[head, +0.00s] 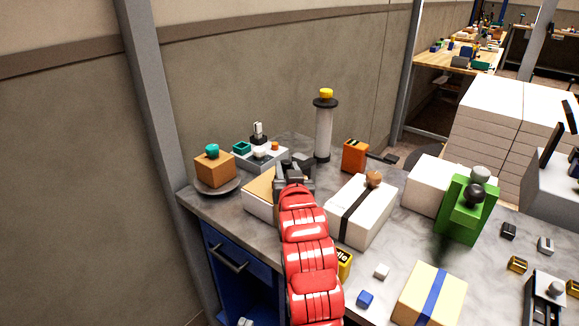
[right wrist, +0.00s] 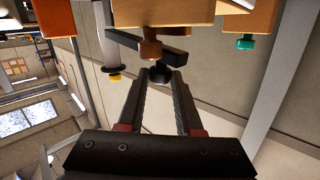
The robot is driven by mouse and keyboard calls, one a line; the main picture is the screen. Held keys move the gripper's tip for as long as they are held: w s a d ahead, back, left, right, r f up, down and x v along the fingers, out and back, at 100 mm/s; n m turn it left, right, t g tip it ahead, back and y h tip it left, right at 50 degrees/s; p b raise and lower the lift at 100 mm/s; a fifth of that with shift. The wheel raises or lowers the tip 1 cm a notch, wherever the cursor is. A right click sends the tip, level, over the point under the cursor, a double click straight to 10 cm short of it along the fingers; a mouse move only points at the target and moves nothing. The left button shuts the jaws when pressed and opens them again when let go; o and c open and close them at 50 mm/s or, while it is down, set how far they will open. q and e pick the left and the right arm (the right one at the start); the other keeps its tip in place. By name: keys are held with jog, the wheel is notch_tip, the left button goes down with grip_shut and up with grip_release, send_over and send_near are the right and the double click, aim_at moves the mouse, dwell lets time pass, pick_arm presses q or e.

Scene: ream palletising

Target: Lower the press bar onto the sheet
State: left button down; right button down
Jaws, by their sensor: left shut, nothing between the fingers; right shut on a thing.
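My right gripper (head: 293,168) is at the end of the red arm, at the back left of the marbled worktop. In the right wrist view its fingers (right wrist: 158,78) are closed about a round black knob (right wrist: 160,74) at their tips. A dark bar (right wrist: 175,53) shows next to the knob and seems to belong to it; I take it for the press bar. In the head view the gripper hides most of that spot. A ream with a pale yellowish top (head: 259,193) lies just left of the gripper. I cannot pick out the sheet clearly. My left gripper is not seen.
A post with a yellow cap (head: 324,130) stands behind the gripper. A brown box with a teal knob (head: 214,168) is at left, a black-strapped white ream (head: 345,222) at right. An orange box (head: 355,156) and a green block (head: 463,220) stand further right.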

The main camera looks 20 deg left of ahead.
jog(key=shift+f, duration=0.1)
dwell(0.3)
jog(key=c, duration=1)
grip_release()
jog(key=o, duration=0.4)
jog(key=shift+a+f, duration=0.1)
jog(key=shift+o, duration=0.2)
jog(key=p+v, duration=1.4)
jog(key=v, duration=0.3)
jog(key=shift+s+f+p, duration=0.15)
jog(key=shift+s+p, duration=0.05)
jog(key=shift+p, duration=0.15)
